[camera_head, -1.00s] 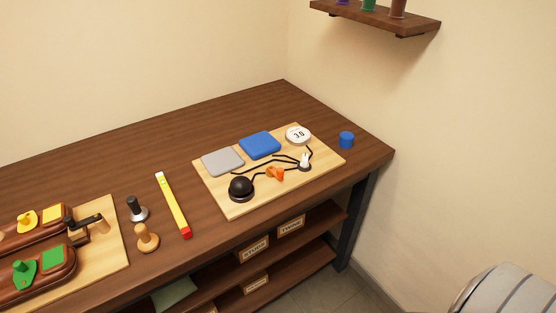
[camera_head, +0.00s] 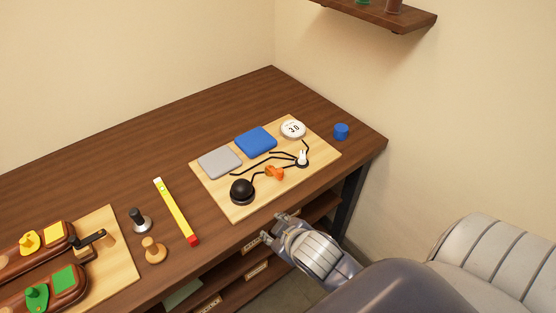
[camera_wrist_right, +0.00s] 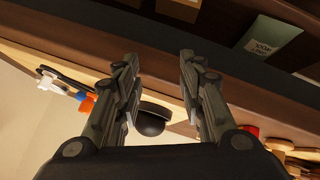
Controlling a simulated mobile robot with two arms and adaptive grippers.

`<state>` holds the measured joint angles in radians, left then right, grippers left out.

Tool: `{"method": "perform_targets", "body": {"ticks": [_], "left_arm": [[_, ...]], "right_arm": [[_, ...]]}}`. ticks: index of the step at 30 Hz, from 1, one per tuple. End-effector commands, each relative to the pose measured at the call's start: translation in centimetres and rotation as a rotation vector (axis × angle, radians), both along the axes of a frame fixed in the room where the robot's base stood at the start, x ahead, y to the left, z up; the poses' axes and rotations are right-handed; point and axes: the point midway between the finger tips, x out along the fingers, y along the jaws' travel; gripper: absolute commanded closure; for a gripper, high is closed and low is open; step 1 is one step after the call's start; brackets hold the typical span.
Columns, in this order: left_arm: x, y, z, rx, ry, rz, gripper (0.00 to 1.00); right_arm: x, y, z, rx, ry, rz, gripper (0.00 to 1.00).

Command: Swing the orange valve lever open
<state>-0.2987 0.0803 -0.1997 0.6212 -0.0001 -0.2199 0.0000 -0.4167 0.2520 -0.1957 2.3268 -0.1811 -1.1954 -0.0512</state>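The orange valve lever (camera_head: 274,173) sits on the light wooden board (camera_head: 236,212), on a black tube line between the black bulb (camera_head: 242,190) and a small white-topped fitting (camera_head: 302,159). My right gripper (camera_head: 273,228) is in front of the table's front edge, apart from the lever. In the right wrist view its two fingers (camera_wrist_right: 158,62) are spread with nothing between them; the black bulb (camera_wrist_right: 152,122) shows beyond them and the orange lever (camera_wrist_right: 86,102) is at left. My left gripper is not in view.
A grey pad (camera_head: 219,162), a blue pad (camera_head: 256,142) and a dial reading 30 (camera_head: 293,129) sit on the board's back part. A blue cap (camera_head: 341,131) stands right of it. Shelves are under the table.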

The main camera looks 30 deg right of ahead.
Motion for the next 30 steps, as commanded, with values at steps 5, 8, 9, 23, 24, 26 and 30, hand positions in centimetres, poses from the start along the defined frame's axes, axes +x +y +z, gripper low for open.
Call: {"method": "perform_targets", "body": {"ticks": [5,8,9,23,24,26,30], "left_arm": [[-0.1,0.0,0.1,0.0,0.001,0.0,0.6],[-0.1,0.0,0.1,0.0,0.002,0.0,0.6],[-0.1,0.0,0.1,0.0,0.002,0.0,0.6],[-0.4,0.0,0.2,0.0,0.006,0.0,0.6],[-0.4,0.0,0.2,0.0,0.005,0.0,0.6],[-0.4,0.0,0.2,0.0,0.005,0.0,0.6],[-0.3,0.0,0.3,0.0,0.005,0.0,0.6]], "right_arm": [[7.3,-0.3,7.2,-0.186,-0.313,0.152,0.63],[10.7,0.5,11.5,-0.308,-0.492,0.258,0.63],[11.9,0.9,13.4,-0.364,-0.569,0.307,0.63],[14.3,12.0,27.2,-1.156,-1.311,1.123,0.63],[13.9,12.5,27.0,-1.23,-1.344,1.213,0.63],[13.4,13.1,26.3,-1.336,-1.38,1.354,0.63],[12.3,12.1,23.3,-1.568,-1.385,1.711,0.63]]}}
